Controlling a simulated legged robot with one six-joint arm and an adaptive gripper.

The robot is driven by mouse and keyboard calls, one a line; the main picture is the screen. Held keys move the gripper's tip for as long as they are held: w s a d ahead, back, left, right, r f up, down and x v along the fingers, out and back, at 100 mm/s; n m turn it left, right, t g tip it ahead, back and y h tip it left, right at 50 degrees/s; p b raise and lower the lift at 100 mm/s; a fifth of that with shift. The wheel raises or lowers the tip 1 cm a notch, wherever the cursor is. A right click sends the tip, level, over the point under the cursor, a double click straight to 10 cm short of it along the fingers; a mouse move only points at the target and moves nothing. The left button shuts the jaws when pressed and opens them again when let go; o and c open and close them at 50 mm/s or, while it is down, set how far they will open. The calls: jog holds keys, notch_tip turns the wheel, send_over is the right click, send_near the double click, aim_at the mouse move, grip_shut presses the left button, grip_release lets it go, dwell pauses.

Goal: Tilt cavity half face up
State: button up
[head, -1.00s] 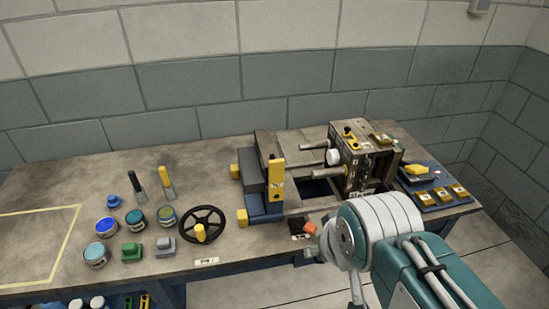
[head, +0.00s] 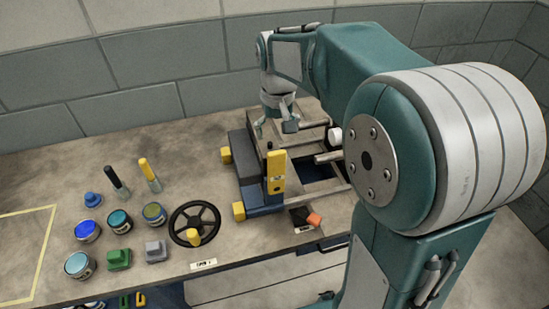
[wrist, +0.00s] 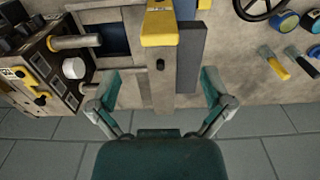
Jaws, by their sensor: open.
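A tan-brown plate (head: 258,142) stands beside a dark grey block (head: 243,160) on a blue base, with a yellow bar (head: 277,172) at its front. I cannot tell for sure which half is the cavity half. The plate also shows in the wrist view (wrist: 163,92). My gripper (head: 277,125) hangs above its far end, open and empty; in the wrist view its fingers (wrist: 158,100) lie apart, one on each side of the plate. Contact is not clear. The other mould block, with rods and yellow fittings (wrist: 40,72), is mostly hidden behind my arm in the head view.
A black handwheel (head: 195,222), several paint tins (head: 119,221), two brushes (head: 150,175) and green and grey blocks (head: 118,259) stand to the left. An orange-tipped item (head: 314,220) lies at the front edge. A yellow-outlined area (head: 25,262) at far left is clear.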

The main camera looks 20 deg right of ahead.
aim_at(276, 163)
jog(key=shift+w+f, duration=0.25)
notch_tip(276, 163, down, 11)
jog(key=shift+r, duration=0.15)
jog(key=c, duration=1.1)
jog(key=shift+c, duration=0.2)
